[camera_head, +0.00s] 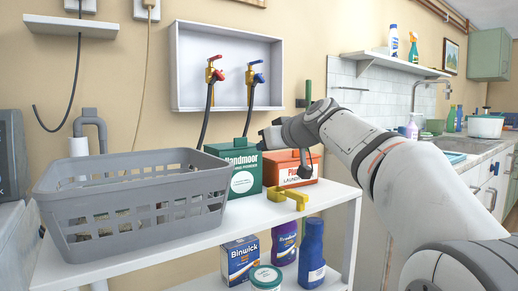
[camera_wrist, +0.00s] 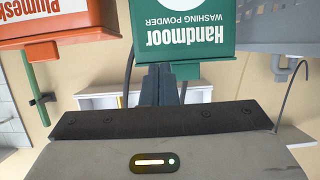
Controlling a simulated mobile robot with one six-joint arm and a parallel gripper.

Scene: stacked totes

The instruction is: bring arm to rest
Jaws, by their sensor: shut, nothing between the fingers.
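My arm (camera_head: 375,155) reaches in from the right in the head view, above the white shelf unit. My gripper (camera_head: 268,138) is at its far end, raised in front of the wall and near the top of the green Handmoor box (camera_head: 237,165). In the wrist view, where the scene appears upside down, the two dark fingers of my gripper (camera_wrist: 160,72) are together with nothing between them. The green box (camera_wrist: 180,30) lies just beyond the fingertips in that picture; I cannot tell whether they touch it.
A grey basket (camera_head: 135,205), an orange box (camera_head: 290,172) and a yellow object (camera_head: 287,198) stand on the shelf unit's top (camera_head: 265,215). Below are a Binwick box (camera_head: 239,262) and several containers. A wall recess (camera_head: 226,65) with two taps is behind. A counter (camera_head: 470,160) is at right.

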